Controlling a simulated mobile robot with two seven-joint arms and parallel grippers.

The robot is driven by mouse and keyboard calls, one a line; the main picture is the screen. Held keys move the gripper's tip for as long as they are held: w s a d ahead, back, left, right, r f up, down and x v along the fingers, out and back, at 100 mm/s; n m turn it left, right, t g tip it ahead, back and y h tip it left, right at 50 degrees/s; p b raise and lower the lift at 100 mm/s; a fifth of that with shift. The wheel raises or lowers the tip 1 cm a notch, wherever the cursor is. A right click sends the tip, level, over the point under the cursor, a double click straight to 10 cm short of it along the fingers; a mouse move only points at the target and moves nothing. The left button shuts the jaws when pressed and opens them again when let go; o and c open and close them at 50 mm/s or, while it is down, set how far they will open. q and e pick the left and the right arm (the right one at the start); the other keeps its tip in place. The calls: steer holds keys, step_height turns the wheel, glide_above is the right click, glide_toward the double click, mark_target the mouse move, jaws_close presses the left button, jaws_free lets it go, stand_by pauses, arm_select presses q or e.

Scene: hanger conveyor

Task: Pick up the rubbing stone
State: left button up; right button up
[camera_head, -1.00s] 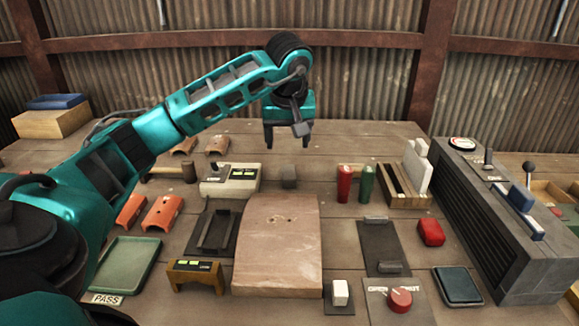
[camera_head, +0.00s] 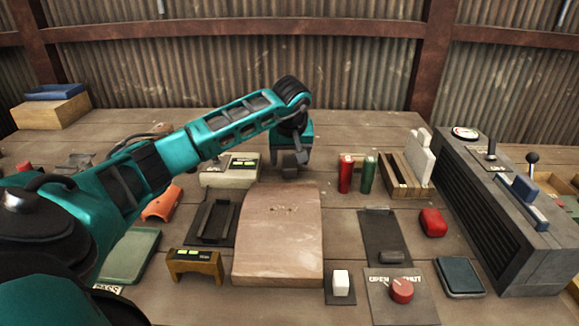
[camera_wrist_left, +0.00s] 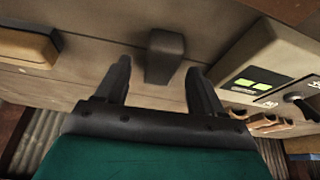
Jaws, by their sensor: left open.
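A small dark grey block, which I take to be the rubbing stone (camera_head: 290,173), sits on the wooden bench just behind the pale brown slab (camera_head: 277,240). My left gripper (camera_head: 290,160) is open, points down and is right over the block, partly hiding it. In the left wrist view, the block (camera_wrist_left: 164,57) shows between and just beyond the two spread fingertips of the left gripper (camera_wrist_left: 159,68). Whether the fingers touch it cannot be told. My right gripper is not in view.
A beige box with lit displays (camera_head: 230,171) stands close left of the gripper. Red (camera_head: 345,174) and green (camera_head: 367,175) cylinders and a wooden rack (camera_head: 404,187) stand to the right. A large grey machine (camera_head: 500,210) bounds the right side. The bench behind is clear.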

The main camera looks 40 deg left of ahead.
mark_target(290, 162)
arm_select(q)
steer(key=shift+w+a+f, duration=0.15)
steer(key=shift+a+f, duration=0.05)
steer(key=shift+f, duration=0.35)
steer(key=c, duration=1.2)
steer(key=shift+r, duration=0.15)
steer(key=shift+c, duration=0.2)
step_height(290, 162, up, 20)
steer(key=p, duration=0.2)
